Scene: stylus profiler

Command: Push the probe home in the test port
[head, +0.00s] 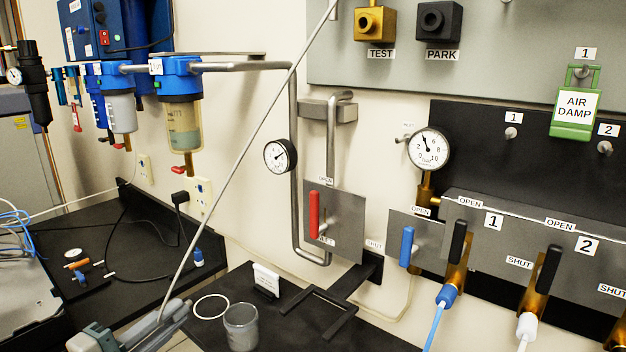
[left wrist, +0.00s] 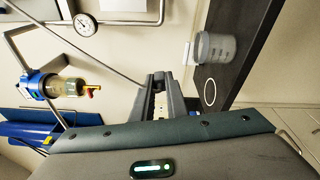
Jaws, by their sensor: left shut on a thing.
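The gold test port (head: 375,22), a block with a round socket facing out, is on the grey upper panel above a TEST label. The black park port (head: 439,22) is to its right. My left gripper (head: 172,313) is low at the left, far below the ports. It is shut on a long thin grey rod (head: 245,165), which slants up to the right and leaves the top of the view left of the test port. The left wrist view shows the gripper (left wrist: 160,82) and the rod (left wrist: 95,62). I cannot tell whether this rod is the probe. My right gripper is not in view.
Grey wall pipes, a gauge (head: 280,156) and a red-handled valve (head: 315,214) are behind and right of the rod. A clear cup (head: 241,327), a white ring (head: 211,307) and a small card (head: 266,279) are on the dark bench. Blue filter units (head: 182,66) hang at the left.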

